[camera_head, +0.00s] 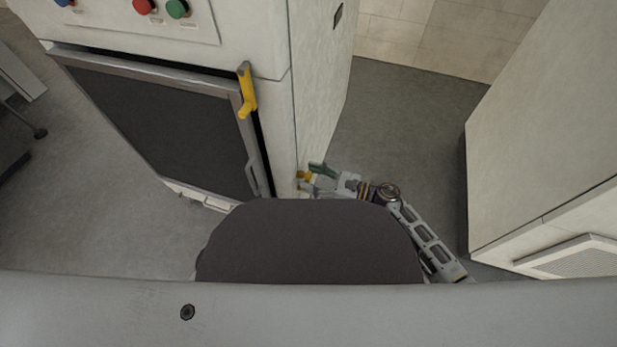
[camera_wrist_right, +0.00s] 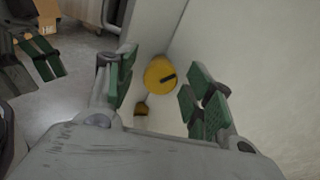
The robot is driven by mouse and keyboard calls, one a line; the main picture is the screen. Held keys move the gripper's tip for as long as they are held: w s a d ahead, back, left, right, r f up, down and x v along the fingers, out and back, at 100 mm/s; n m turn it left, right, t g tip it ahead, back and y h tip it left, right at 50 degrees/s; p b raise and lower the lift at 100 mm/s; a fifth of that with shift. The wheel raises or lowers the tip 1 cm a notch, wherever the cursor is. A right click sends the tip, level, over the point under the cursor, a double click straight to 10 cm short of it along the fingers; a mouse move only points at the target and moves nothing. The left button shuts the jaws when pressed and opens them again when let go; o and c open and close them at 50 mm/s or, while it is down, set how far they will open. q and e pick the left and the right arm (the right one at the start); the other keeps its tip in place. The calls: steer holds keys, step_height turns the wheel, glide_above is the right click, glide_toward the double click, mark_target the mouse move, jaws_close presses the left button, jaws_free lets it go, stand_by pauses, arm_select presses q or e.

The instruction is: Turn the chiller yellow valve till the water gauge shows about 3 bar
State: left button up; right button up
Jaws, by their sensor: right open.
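The yellow valve (camera_wrist_right: 160,74) is a round knob with a dark slot-like mark, on a pale cabinet wall. In the right wrist view it shows between the green-padded fingers of my right gripper (camera_wrist_right: 164,86), which is open and empty. In the head view the right gripper (camera_head: 317,172) is low beside the cabinet's right side, close to a small yellow part (camera_head: 304,175). Whether a finger touches the valve I cannot tell. A dark gripper with green pads (camera_wrist_right: 40,57), seemingly my left one, shows at the left of the wrist view. No water gauge is visible.
The white cabinet (camera_head: 323,80) has a dark-windowed door (camera_head: 160,120) with a yellow handle (camera_head: 246,90), and red and green buttons above. Another pale cabinet (camera_head: 545,130) stands at the right. Grey floor (camera_head: 410,120) lies open between them.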

steer(key=shift+w+a, duration=0.2)
steer(key=shift+a, duration=0.35)
arm_select(q)
steer(key=shift+w, duration=0.3)
arm_select(e)
steer(key=shift+a, duration=0.1)
arm_select(q)
steer(key=shift+w+r, duration=0.1)
steer(key=shift+w, duration=0.1)
arm_select(e)
steer(key=c, duration=0.9)
steer(key=shift+c, duration=0.7)
arm_select(q)
steer(key=shift+s+d, duration=0.1)
steer(key=shift+s, duration=0.4)
